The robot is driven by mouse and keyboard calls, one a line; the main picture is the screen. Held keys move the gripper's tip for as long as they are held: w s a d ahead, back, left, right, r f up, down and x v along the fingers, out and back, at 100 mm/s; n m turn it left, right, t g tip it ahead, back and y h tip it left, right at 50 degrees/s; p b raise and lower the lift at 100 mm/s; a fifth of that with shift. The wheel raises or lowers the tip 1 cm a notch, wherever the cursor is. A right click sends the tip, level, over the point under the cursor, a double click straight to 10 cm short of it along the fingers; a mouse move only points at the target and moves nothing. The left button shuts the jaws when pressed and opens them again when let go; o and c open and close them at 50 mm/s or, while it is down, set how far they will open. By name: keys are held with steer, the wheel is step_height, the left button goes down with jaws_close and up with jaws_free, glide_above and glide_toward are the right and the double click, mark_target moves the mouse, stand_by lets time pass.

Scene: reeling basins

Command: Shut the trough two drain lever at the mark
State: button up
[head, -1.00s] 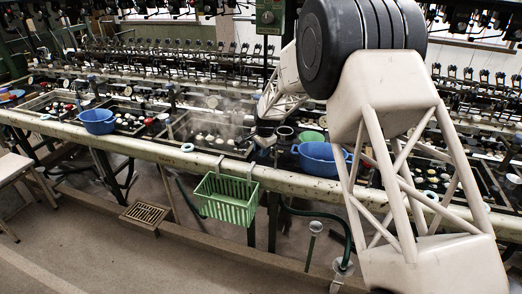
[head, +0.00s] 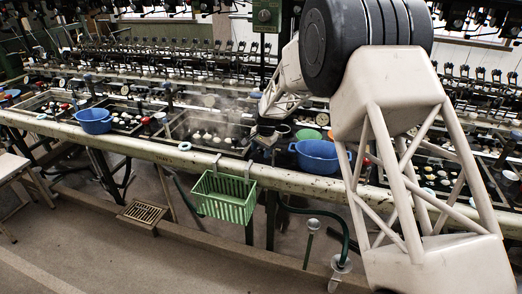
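The middle trough (head: 205,128) is a dark basin with pale cocoons and steam over it, set behind the long cream rail (head: 130,147). I cannot tell from the picture which trough is number two. My gripper (head: 262,140) is a small dark shape at the end of my arm, low over the right end of this trough. Its fingers are too small and dark to read. The drain lever and its mark cannot be made out for certain; my arm and gripper may hide part of that area.
A blue basin (head: 318,156) sits just right of my gripper, with a green bowl (head: 308,135) behind it. A green basket (head: 224,199) hangs from the rail. Another blue basin (head: 93,121) stands left.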

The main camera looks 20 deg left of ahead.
mark_target(262, 150)
steer(key=shift+r, duration=0.1)
step_height(262, 150, up, 8)
steer(key=d, duration=0.1)
steer(key=shift+s+d+f, duration=0.25)
stand_by(0.5)
steer(key=shift+a, duration=0.1)
steer(key=c, duration=0.6)
steer(key=shift+w+a+m, duration=0.15)
steer(key=shift+a+m, duration=0.2)
steer(key=shift+m, duration=0.15)
jaws_close()
steer(key=w+a+r+m+h, duration=0.1)
steer(key=a+r+m+h, duration=0.1)
steer(key=a+m, duration=0.3)
steer(key=w+a+r+m+g+h, duration=0.1)
steer(key=a+m, duration=0.4)
steer(key=m, duration=0.7)
steer(key=shift+w+a+r+g+h, duration=0.4)
steer(key=shift+r+h, duration=0.35)
steer(key=shift+h, duration=0.45)
steer(key=shift+d, duration=0.1)
